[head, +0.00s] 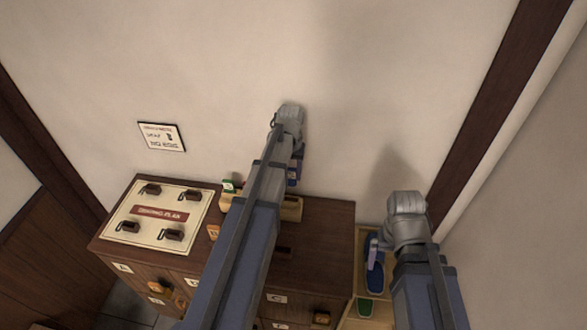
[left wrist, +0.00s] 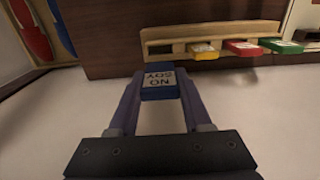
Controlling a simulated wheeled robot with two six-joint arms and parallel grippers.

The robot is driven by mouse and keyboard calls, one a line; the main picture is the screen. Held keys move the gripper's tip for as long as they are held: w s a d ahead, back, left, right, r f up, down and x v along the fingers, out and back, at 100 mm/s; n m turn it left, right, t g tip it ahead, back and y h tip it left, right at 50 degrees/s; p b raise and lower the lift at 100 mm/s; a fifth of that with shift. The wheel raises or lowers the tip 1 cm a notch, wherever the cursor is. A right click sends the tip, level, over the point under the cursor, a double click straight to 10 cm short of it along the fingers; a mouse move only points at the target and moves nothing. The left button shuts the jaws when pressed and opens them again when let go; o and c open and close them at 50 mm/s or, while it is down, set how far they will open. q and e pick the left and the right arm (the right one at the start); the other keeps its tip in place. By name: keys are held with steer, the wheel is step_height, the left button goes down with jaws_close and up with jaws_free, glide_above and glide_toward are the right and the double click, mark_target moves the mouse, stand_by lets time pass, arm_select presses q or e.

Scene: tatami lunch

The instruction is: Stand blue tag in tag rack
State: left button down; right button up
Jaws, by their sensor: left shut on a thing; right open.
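The blue tag (left wrist: 159,85) has a white label reading "NO SOY", upside down in the left wrist view. My left gripper (head: 294,170) is shut on it, near the wall and above the cabinet's back edge. The tag rack (head: 291,208) is a pale wooden block on the cabinet top, partly hidden by my left arm. In the left wrist view, the rack (left wrist: 215,32) holds yellow, red and green tags, with a dark slot at its left end. The blue tag is apart from the rack. My right gripper (head: 404,238) is open at the right, its fingers mostly hidden.
The dark wooden cabinet (head: 325,235) has labelled drawers. A cream seating-plan board (head: 130,222) lies on its left. A pale tray (head: 345,322) with blue and green slippers stands at the right, beside my right gripper. A wall sign (head: 161,136) hangs behind.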

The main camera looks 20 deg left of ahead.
mark_target(291, 185)
arm_select(q)
steer(key=shift+s+f, duration=0.1)
steer(key=shift+s, duration=0.1)
steer(key=shift+w+f+b, duration=0.15)
steer(key=shift+f+b, duration=0.75)
steer(key=shift+b, duration=0.05)
steer(key=shift+f+b, duration=0.7)
steer(key=shift+b, duration=0.1)
steer(key=shift+f+b, duration=1.15)
steer(key=shift+f, duration=0.05)
steer(key=shift+f+b, duration=0.85)
steer(key=shift+f+b, duration=0.3)
steer(key=shift+f+b, duration=0.4)
stand_by(0.4)
steer(key=shift+f, duration=0.15)
